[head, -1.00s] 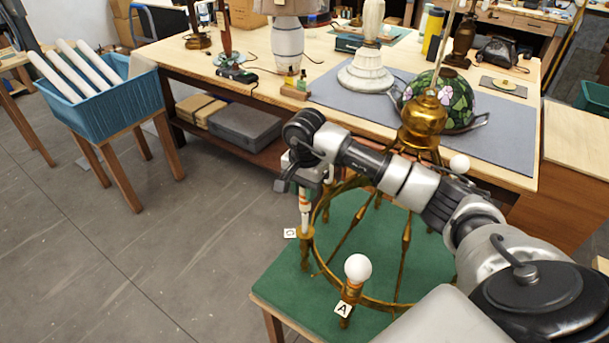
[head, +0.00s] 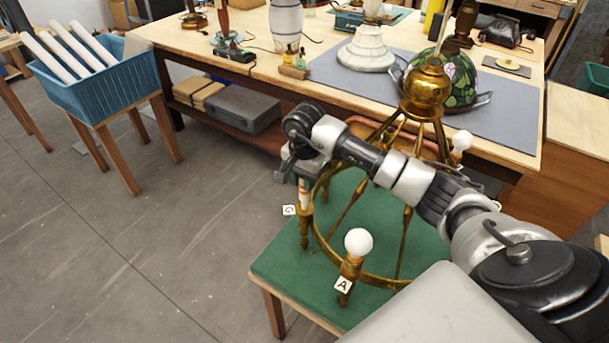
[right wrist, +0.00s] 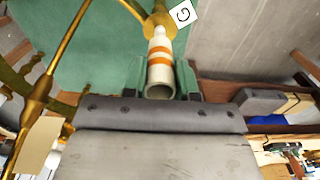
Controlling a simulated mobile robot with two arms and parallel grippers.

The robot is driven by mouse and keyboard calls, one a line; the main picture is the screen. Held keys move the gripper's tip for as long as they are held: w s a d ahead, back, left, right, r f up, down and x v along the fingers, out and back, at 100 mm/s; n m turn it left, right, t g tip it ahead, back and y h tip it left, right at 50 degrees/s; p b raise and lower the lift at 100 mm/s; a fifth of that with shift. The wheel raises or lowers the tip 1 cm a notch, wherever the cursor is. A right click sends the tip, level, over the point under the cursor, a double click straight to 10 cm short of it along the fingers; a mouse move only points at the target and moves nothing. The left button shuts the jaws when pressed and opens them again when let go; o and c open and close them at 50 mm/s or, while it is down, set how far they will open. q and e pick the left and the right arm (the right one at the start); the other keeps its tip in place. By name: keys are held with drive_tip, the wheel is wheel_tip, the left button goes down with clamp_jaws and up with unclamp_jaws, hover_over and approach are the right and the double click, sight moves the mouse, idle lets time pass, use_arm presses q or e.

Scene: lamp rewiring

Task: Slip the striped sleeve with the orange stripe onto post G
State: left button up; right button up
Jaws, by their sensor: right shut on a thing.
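The white sleeve with orange stripes (right wrist: 160,66) is held in my right gripper (right wrist: 160,82), between its green fingertips. In the head view the sleeve (head: 304,194) stands about upright at post G (head: 305,228), which carries a white G tag (head: 289,210). In the right wrist view the sleeve's open upper end faces the camera. Its lower end points at the brass cup of post G (right wrist: 158,22), with a short, narrower pale piece between. How far the post reaches inside the sleeve is hidden. My left gripper is in neither view.
The brass ring frame (head: 365,277) stands on a green-topped table (head: 290,262). Post A (head: 350,268) carries a white bulb (head: 358,242). Another bulb (head: 462,140) is at the rear right. A blue crate with white tubes (head: 105,95) stands left; a workbench (head: 265,75) is behind.

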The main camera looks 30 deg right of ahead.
wheel_tip(320, 180, down, 3)
drive_tip(key=shift+r+b, duration=0.15)
drive_tip(key=shift+b, duration=0.5)
drive_tip(key=shift+f+b, duration=0.6)
drive_tip(key=shift+b, duration=0.05)
drive_tip(key=shift+f+b, duration=0.1)
drive_tip(key=shift+b, duration=0.25)
drive_tip(key=o, duration=1)
wheel_tip(320, 180, up, 11)
drive_tip(key=shift+f+b, duration=0.1)
drive_tip(key=shift+b, duration=1.1)
